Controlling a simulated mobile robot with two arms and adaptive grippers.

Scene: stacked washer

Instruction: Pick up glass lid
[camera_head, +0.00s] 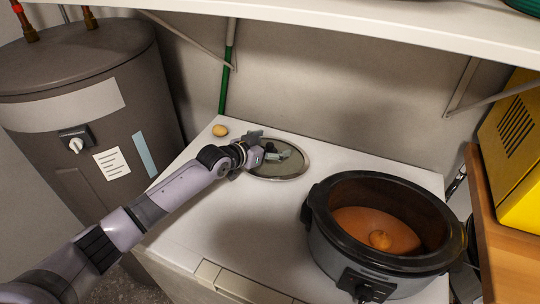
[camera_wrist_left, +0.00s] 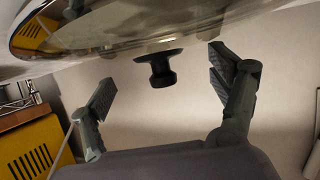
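The glass lid (camera_head: 296,171) lies flat on the white washer top, toward the back wall. It is round and clear with a rim. My left gripper (camera_head: 272,153) is over the lid and partly hides it. In the left wrist view the lid (camera_wrist_left: 120,30) fills the top, and its dark knob (camera_wrist_left: 160,67) shows between the two open fingers of my left gripper (camera_wrist_left: 162,79). Neither finger touches the knob in that view. My right gripper is not in view.
A black slow cooker (camera_head: 332,231) with orange content stands open at the right front of the washer top (camera_head: 228,235). A small yellowish round item (camera_head: 220,130) lies left of the lid. A shelf (camera_head: 330,28) overhangs the back; a water heater (camera_head: 95,110) stands left.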

